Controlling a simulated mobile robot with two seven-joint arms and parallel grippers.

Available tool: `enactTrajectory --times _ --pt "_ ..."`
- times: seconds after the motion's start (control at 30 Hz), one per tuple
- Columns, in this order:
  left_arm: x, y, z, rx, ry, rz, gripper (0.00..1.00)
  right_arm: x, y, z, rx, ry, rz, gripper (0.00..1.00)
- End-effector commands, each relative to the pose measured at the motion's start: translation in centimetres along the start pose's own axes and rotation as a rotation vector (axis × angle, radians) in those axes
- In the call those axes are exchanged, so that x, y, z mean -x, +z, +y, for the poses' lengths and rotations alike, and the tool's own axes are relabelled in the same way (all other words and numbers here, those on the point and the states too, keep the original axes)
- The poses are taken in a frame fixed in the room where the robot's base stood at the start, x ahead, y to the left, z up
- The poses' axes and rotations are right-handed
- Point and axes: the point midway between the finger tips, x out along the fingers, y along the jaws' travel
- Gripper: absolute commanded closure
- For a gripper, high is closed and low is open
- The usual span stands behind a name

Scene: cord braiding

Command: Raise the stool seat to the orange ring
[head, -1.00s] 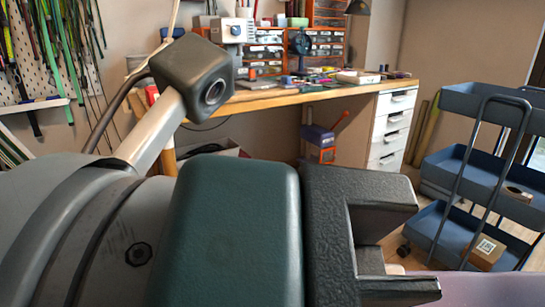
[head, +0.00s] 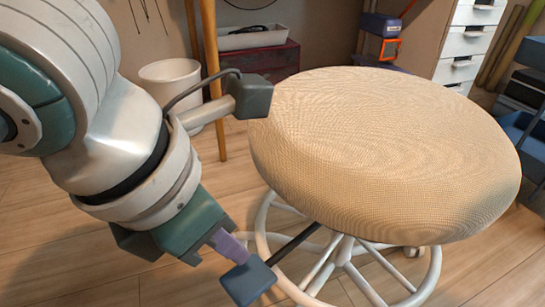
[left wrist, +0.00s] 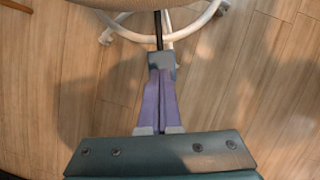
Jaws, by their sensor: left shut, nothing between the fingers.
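The stool has a round beige woven seat (head: 385,150) and a white base with a foot ring (head: 435,275). A black lever rod (head: 295,243) comes out from under the seat and ends in a blue-grey paddle (head: 248,283). My left gripper (head: 238,252) is shut, its purple fingers together with their tips at the paddle; I cannot tell whether they touch it. The left wrist view shows the shut fingers (left wrist: 160,80) in line with the paddle (left wrist: 161,60) and the seat's edge (left wrist: 120,3) above. No orange ring shows on the stool. My right gripper is out of view.
A white bin (head: 170,80) and a wooden table leg (head: 208,70) stand behind my left arm. A white drawer unit (head: 468,45) is at the back right, with a blue cart (head: 530,130) at the right edge. Wooden floor in front is clear.

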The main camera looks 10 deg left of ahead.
Motion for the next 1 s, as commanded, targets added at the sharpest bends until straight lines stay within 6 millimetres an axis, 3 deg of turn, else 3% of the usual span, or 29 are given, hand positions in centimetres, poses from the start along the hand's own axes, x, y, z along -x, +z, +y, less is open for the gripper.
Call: enactTrajectory --times 0.03,0.23,1.0 --pt "-1.4 -0.5 0.0 0.0 0.0 0.001 1.0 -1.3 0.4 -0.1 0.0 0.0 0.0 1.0" --pt "-4.3 -1.6 0.0 0.001 -0.001 0.001 1.0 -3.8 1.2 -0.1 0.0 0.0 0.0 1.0" --pt "-7.8 -2.9 -0.1 0.001 -0.005 0.002 1.0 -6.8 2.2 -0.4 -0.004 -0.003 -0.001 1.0"
